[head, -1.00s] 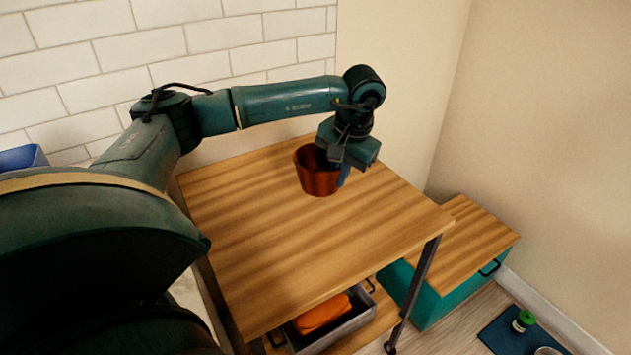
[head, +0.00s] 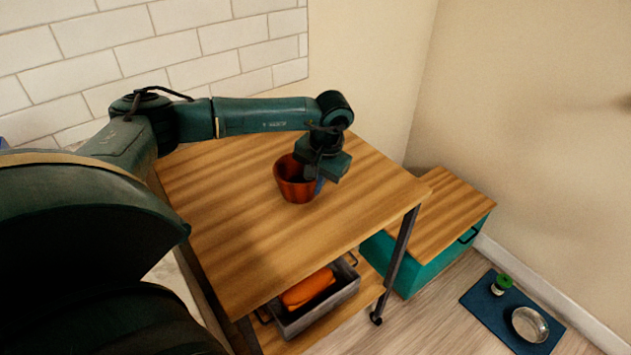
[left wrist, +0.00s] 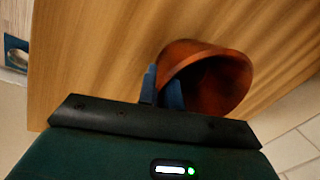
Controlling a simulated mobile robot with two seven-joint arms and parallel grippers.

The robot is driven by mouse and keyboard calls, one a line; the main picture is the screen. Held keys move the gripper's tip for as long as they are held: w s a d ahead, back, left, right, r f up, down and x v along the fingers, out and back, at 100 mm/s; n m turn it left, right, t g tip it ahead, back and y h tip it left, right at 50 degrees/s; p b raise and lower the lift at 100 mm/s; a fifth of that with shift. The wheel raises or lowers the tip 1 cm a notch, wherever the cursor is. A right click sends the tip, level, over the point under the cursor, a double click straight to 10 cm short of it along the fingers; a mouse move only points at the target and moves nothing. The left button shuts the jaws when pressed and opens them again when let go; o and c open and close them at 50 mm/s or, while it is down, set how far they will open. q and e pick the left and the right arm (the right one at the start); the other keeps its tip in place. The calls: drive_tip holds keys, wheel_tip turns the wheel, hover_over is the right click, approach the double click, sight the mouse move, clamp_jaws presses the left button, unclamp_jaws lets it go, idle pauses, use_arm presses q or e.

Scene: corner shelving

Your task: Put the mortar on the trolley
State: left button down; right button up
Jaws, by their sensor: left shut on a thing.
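The mortar is a reddish-brown, cup-shaped vessel (head: 296,180) with a dark hollow inside. In the head view it is over the wooden top of the trolley (head: 240,245), opening up. I cannot tell whether its base touches the wood. My left gripper (head: 319,185) reaches down from above on its right side, blue fingers shut on its wall. The left wrist view shows the mortar (left wrist: 215,80) beside the blue fingers (left wrist: 160,88), with the wood behind it. The far finger is partly hidden. My right gripper is not in view.
The trolley top is otherwise bare. A grey tray (head: 325,312) with an orange item (head: 308,288) is on its lower shelf. A teal, wood-topped chest (head: 425,262) stands to the right. A blue mat (head: 480,305) with a metal bowl (head: 530,324) and green-lidded jar (head: 501,284) lies on the floor.

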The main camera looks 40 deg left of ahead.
use_arm(q)
drive_tip(key=c, duration=1.6)
unclamp_jaws()
drive_tip(key=shift+f, duration=0.1)
drive_tip(key=r, duration=0.4)
drive_tip(key=d+r, duration=0.1)
drive_tip(key=r, duration=0.3)
drive_tip(key=d+r, duration=0.1)
drive_tip(key=r, duration=0.3)
drive_tip(key=shift+w+d+r, duration=0.1)
drive_tip(key=shift+w+d, duration=0.05)
